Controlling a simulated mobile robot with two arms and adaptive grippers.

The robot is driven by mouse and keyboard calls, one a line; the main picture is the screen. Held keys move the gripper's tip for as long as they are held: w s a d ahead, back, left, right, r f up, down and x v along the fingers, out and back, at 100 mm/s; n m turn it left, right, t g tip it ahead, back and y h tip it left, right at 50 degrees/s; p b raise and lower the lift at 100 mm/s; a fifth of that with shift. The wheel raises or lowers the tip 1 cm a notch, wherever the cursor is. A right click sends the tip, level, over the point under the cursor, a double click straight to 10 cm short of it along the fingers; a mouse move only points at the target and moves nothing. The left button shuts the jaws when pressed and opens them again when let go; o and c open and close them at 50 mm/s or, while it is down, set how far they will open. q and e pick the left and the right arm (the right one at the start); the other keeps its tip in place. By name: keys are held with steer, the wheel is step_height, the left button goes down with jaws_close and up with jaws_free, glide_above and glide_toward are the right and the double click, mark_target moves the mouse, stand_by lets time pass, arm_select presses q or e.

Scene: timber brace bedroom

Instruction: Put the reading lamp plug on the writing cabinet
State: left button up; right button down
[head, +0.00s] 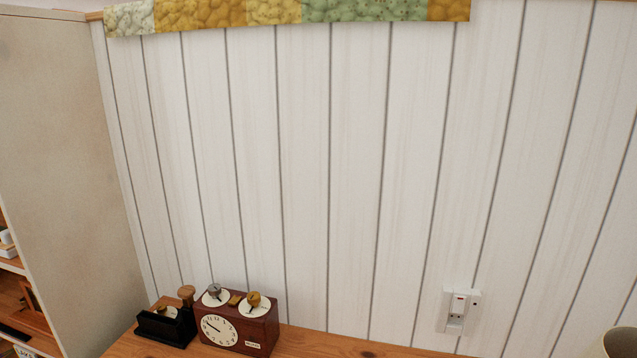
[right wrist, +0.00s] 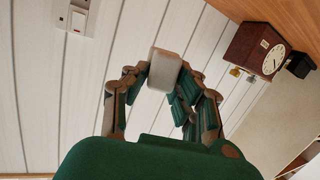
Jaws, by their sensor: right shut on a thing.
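In the right wrist view, which sees the room upside down, my right gripper (right wrist: 165,82) has green and brown fingers. It is shut on a small rounded grey-beige block, the reading lamp plug (right wrist: 166,66), held between the fingertips with the white plank wall behind it. A wooden top, which looks like the writing cabinet (head: 313,345), runs along the bottom of the head view. It also shows at the upper right of the right wrist view (right wrist: 285,15). The plug is apart from that top. Neither gripper shows in the head view, and my left gripper is out of sight.
A red-brown clock box (head: 238,322) and a small black box (head: 165,325) stand at the wooden top's left. A pale rounded thing, perhaps a lampshade (head: 622,343), is at the lower right corner. The top's visible middle is clear.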

steer(key=shift+s+a+f+m+b, duration=0.1)
steer(key=shift+a+f+m+b, duration=0.2)
steer(key=shift+f, duration=0.3)
steer(key=shift+s+a+f+m+b, duration=0.1)
steer(key=shift+a+f+m+b, duration=0.1)
steer(key=shift+a+f+b, duration=0.25)
steer(key=c, duration=1)
jaws_free()
steer(key=shift+d+f, duration=0.1)
steer(key=s+d+r+n, duration=0.1)
steer(key=s, duration=0.6)
steer(key=shift+s+r, duration=0.3)
steer(key=shift+s, duration=0.05)
